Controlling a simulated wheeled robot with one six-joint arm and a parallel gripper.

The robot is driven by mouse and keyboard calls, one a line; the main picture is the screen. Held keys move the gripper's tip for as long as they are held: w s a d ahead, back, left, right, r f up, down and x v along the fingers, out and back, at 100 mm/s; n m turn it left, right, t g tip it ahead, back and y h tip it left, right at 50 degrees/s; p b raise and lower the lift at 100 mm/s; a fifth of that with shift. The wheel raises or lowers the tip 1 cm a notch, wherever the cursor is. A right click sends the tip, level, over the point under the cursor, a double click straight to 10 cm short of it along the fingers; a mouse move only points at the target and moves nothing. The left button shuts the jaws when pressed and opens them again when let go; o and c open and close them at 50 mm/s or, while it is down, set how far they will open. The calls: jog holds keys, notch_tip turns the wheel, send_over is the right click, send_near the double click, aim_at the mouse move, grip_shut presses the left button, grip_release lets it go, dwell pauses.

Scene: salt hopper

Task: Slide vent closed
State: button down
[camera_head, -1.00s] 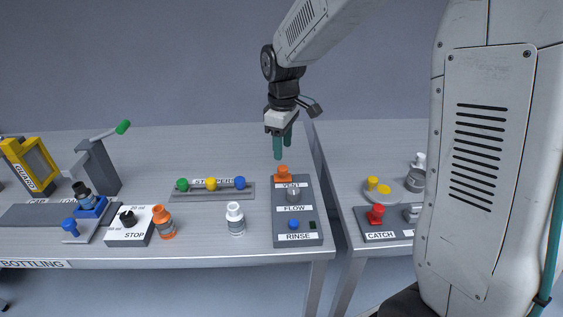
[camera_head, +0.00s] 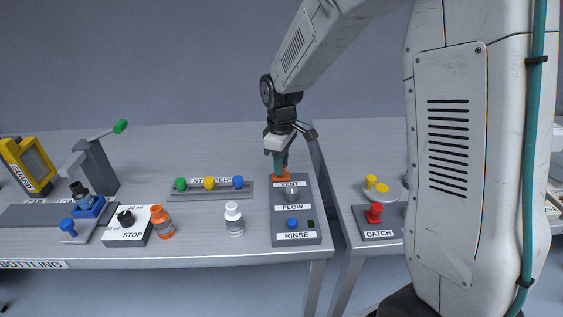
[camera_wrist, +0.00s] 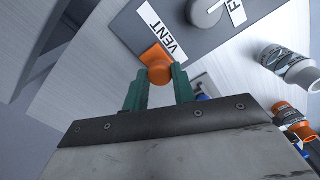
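The vent control is an orange knob (camera_head: 282,176) on an orange slider at the far end of the grey panel, beside the VENT label (camera_head: 289,184). My gripper (camera_head: 279,169) points down with its green fingers right at the knob. In the wrist view the orange knob (camera_wrist: 158,70) lies between and just beyond the fingertips of my gripper (camera_wrist: 159,78). The fingers look apart, one on each side; firm contact is not visible. The fingers partly cover the knob in the head view.
The same panel holds a grey FLOW knob (camera_head: 291,194) and a blue RINSE button (camera_head: 292,223). A white bottle (camera_head: 233,218) and a STOPPERS rack (camera_head: 212,192) stand to the left. A CATCH panel (camera_head: 378,234) with a red knob is across the table gap.

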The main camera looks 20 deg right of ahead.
aim_at(300, 177)
jog(key=shift+s+d, duration=0.25)
jog(key=shift+d, duration=0.6)
jog(key=shift+s+d, duration=0.3)
jog(key=shift+d, duration=0.55)
jog(key=shift+s+d, duration=0.25)
jog(key=shift+d, duration=0.6)
jog(key=c, duration=1.1)
grip_release()
jog(key=shift+d, duration=0.2)
jog(key=shift+c, duration=0.2)
jog(key=shift+a, duration=0.1)
jog(key=shift+r, duration=0.1)
jog(key=shift+r, duration=0.3)
notch_tip(300, 177, up, 7)
